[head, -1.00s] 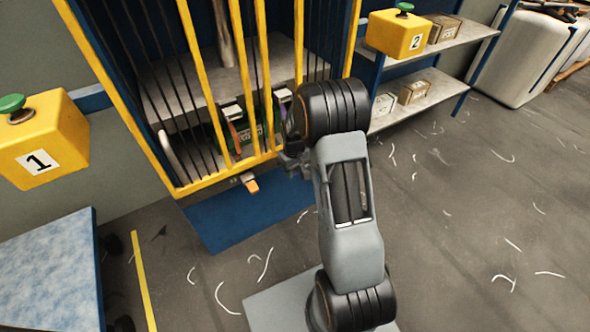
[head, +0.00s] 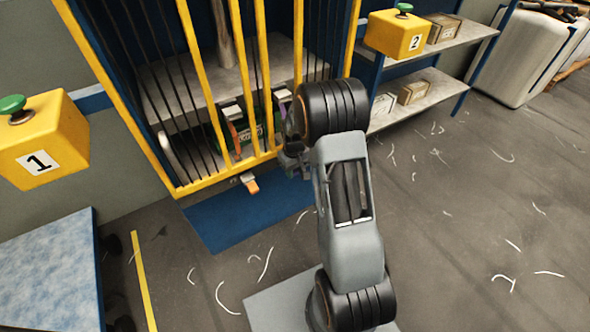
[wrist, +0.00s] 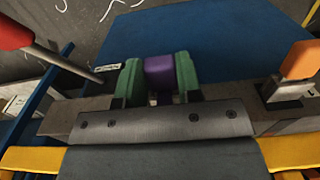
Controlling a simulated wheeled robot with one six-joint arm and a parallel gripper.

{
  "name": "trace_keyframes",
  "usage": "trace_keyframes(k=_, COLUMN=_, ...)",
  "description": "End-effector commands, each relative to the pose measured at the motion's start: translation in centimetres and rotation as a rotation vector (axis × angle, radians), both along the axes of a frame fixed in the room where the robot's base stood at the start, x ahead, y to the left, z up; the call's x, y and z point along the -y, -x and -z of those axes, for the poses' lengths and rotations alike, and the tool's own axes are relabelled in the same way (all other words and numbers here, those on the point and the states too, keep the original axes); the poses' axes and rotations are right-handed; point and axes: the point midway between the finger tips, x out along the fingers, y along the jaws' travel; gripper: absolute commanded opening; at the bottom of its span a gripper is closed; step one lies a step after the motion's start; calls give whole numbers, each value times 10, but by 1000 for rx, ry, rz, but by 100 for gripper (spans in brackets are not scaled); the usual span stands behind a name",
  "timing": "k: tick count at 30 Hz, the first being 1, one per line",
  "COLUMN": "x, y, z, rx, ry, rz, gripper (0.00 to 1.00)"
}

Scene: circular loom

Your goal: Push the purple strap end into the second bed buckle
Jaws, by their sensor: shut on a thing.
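The purple strap end (wrist: 159,74) is between the green fingertips of my gripper (wrist: 158,82) in the wrist view. The gripper is closed on it, in front of a grey beam (wrist: 65,115). A metal piece with an orange tab (wrist: 300,60) sits on this beam to the right, apart from the gripper; it looks like a buckle. Whether a second buckle lies under the strap end is hidden by the fingers. In the head view my gripper (head: 293,163) is low at the yellow frame's front, partly covered by my arm, and the orange-tabbed piece (head: 250,184) is left of it.
Yellow bars (head: 205,75) and dark rods stand close behind the gripper. A blue mat (head: 235,215) lies on the floor below. A red-ended rod (wrist: 15,32) shows at left in the wrist view. Open floor lies to the right.

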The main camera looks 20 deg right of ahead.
Motion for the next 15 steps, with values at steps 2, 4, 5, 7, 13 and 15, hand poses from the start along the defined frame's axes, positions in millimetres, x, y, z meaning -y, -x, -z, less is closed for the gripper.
trace_keyframes(k=2, x=0, y=-2, z=-2, rx=10, ry=1, rz=0, gripper=0)
trace_keyframes(k=4, x=0, y=0, z=-2, rx=11, ry=1, rz=0, gripper=0)
trace_keyframes(k=5, x=0, y=0, z=-2, rx=11, ry=1, rz=0, gripper=0)
trace_keyframes(k=7, x=0, y=1, z=-2, rx=11, ry=1, rz=0, gripper=0)
trace_keyframes(k=13, x=1, y=2, z=-1, rx=8, ry=1, rz=1, gripper=0)
trace_keyframes(k=15, x=1, y=2, z=-1, rx=7, ry=1, rz=1, gripper=0)
